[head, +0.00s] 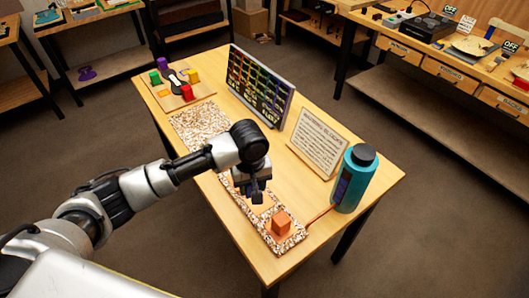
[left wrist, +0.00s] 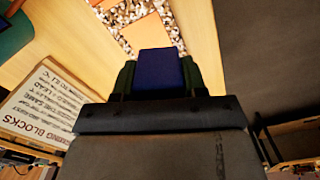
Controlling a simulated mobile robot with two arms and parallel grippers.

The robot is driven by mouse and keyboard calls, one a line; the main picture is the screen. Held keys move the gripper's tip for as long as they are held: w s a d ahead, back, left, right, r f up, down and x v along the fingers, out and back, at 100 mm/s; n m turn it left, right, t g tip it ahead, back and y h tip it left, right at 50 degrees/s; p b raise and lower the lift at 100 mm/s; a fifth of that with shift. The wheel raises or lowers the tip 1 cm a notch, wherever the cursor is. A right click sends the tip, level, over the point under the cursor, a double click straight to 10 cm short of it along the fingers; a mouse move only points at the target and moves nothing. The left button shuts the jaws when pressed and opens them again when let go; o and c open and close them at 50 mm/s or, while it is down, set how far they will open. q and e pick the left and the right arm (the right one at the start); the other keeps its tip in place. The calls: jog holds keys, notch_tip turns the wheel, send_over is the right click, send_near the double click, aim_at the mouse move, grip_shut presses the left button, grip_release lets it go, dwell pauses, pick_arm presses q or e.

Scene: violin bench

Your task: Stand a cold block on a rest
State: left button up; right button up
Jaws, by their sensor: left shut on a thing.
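My left gripper (head: 257,190) is shut on a dark blue block, which shows clearly between the fingers in the left wrist view (left wrist: 162,70). The gripper points down above the speckled strip (head: 250,215) along the table's near edge. The strip has orange square patches (left wrist: 145,36). An orange block (head: 281,223) stands on its right end, to the right of the held block. I cannot tell whether the blue block touches the strip. My right gripper is not in view.
A teal bottle (head: 354,180) stands at the right, beside a tilted text card (head: 319,144). A colourful chart board (head: 259,87) stands at the back. A speckled mat (head: 200,122) and a tray with coloured blocks (head: 193,100) are farther left. Bare wood lies between strip and card.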

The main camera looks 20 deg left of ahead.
pick_arm(q)
jog(key=w+n+p, duration=0.1)
jog(key=p, duration=0.2)
jog(key=w+n+p, duration=0.1)
jog(key=n+p, duration=0.1)
jog(key=p, duration=0.1)
jog(key=shift+w+d+r+n, duration=0.2)
jog(key=shift+w+r+n, duration=0.1)
jog(key=shift+w+r, duration=0.1)
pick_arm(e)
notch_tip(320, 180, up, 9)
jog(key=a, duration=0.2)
pick_arm(q)
jog(key=f+b, duration=0.2)
jog(key=f, duration=0.2)
jog(key=f+b, duration=0.2)
jog(key=f, duration=0.2)
jog(key=shift+w+d+f, duration=0.15)
jog(key=shift+d+f, duration=0.05)
jog(key=shift+f, duration=0.05)
jog(key=shift+f+b, duration=0.3)
jog(key=shift+f, duration=0.3)
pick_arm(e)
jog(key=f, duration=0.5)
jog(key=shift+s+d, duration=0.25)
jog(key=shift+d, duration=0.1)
